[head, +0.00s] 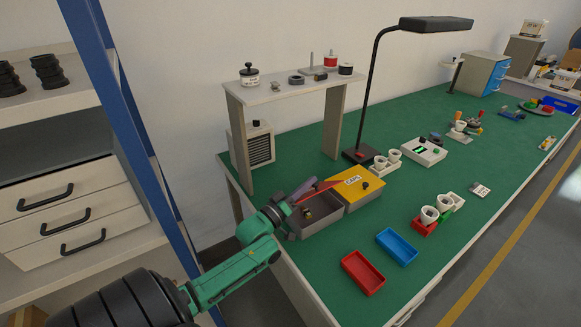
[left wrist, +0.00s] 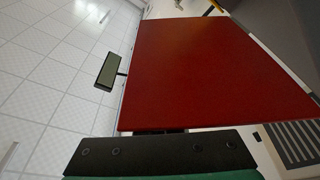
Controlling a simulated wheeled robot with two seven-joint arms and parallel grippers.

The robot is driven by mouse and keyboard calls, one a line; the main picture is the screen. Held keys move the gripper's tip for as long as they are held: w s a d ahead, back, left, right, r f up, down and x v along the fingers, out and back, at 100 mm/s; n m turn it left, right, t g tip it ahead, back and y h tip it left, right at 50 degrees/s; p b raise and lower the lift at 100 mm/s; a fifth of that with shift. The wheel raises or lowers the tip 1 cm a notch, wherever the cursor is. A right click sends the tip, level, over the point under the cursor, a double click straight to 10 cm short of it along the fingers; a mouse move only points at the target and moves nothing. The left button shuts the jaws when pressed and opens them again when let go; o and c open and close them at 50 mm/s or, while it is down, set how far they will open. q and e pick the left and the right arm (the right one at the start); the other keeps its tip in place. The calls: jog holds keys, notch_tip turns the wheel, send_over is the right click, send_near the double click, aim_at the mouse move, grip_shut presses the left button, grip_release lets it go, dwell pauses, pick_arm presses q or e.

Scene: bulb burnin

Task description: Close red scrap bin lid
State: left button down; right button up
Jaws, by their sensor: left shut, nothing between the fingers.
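The red lid (head: 322,189) of the scrap bin shows in the head view as a thin red strip, raised above the open grey bin (head: 322,222). In the left wrist view the red lid (left wrist: 210,75) is a broad flat panel filling the middle. My left gripper (head: 302,190) is at the lid's left end, beside the bin; it is shut and empty. Whether it touches the lid cannot be told. In the left wrist view the fingertips cannot be made out. My right gripper is not in view.
A yellow-lidded bin (head: 352,184) adjoins the grey bin on the right. A red tray (head: 362,273) and a blue tray (head: 397,247) lie in front. A shelf (head: 290,88) and a black lamp (head: 372,90) stand behind. Green bench top (head: 320,298) is clear near the front.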

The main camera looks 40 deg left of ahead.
pick_arm(q)
jog(key=shift+s+d+f+m+h+b, duration=0.15)
jog(key=shift+d+f+m+h+b, duration=0.3)
jog(key=shift+m, duration=0.45)
jog(key=shift+s+d+f+m+h+b, duration=0.15)
jog(key=shift+d+f+m+h+b, duration=0.1)
jog(key=shift+d+f+m+b, duration=0.5)
jog(key=shift+a+r+m+p, duration=0.15)
jog(key=shift+r+m+p, duration=0.05)
jog(key=shift+m+p, duration=0.1)
